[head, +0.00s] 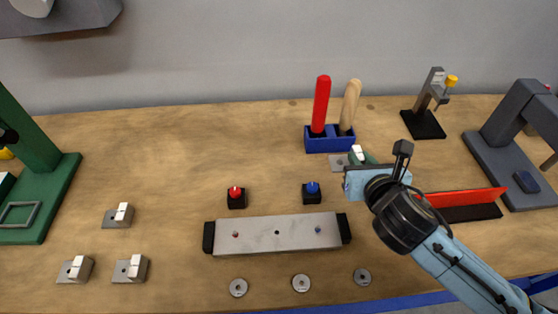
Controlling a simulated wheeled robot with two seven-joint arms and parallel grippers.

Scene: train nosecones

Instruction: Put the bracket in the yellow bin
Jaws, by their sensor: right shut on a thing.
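My right gripper (360,160) reaches in from the lower right, and its body hides most of its fingers. It is shut on a grey bracket (343,163) with a white upright part, just in front of the blue tool holder. I cannot tell whether this bracket touches the table. Three similar brackets stand at the left: one farther back (112,219) and two nearer the front, a left one (70,273) and a right one (124,272). I see no yellow bin in this view. My left gripper is out of view.
The blue holder (321,144) carries red and wooden handles. A long grey plate (277,239) with black ends lies in the middle, with red (236,201) and blue (312,196) buttons behind it. A red-edged tool (467,202) lies right of my arm.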

